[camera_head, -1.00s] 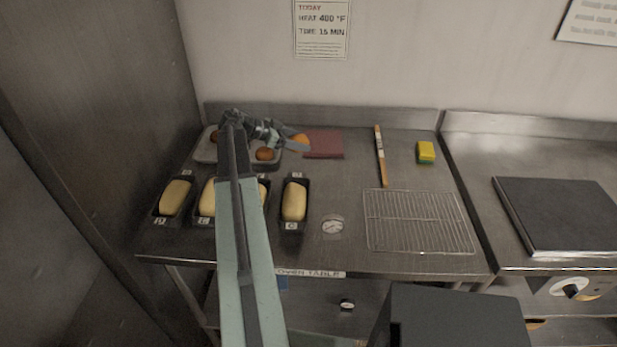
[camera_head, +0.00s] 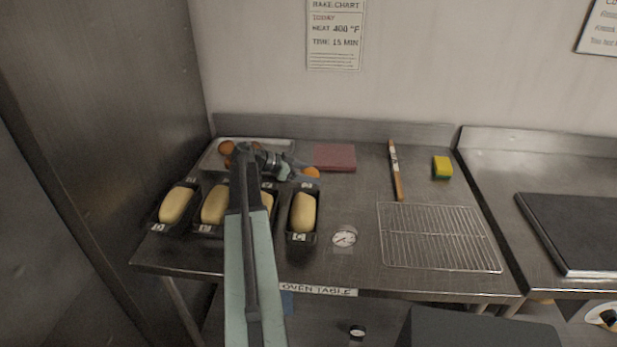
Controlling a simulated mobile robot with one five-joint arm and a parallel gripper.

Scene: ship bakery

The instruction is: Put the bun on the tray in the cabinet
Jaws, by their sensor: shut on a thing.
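My gripper (camera_head: 306,171) is shut on a small orange-brown bun (camera_head: 312,173), near the front left corner of the red cloth. The jaws partly cover this bun, and its height above the table is hard to tell. A metal tray (camera_head: 282,146) lies at the back left of the table, left of the gripper. More brown buns (camera_head: 226,147) show on the tray, and my arm hides part of it. A tall steel surface (camera_head: 95,120) fills the left side; I cannot tell whether it is the cabinet, and no cabinet opening shows.
Dark loaf pans with pale dough (camera_head: 304,213) stand along the table's front left. A dial gauge (camera_head: 344,237), wire rack (camera_head: 438,236), brush-like wooden tool (camera_head: 395,170), sponge (camera_head: 442,167) and red cloth (camera_head: 335,157) occupy the rest. A dark slab (camera_head: 580,232) lies right.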

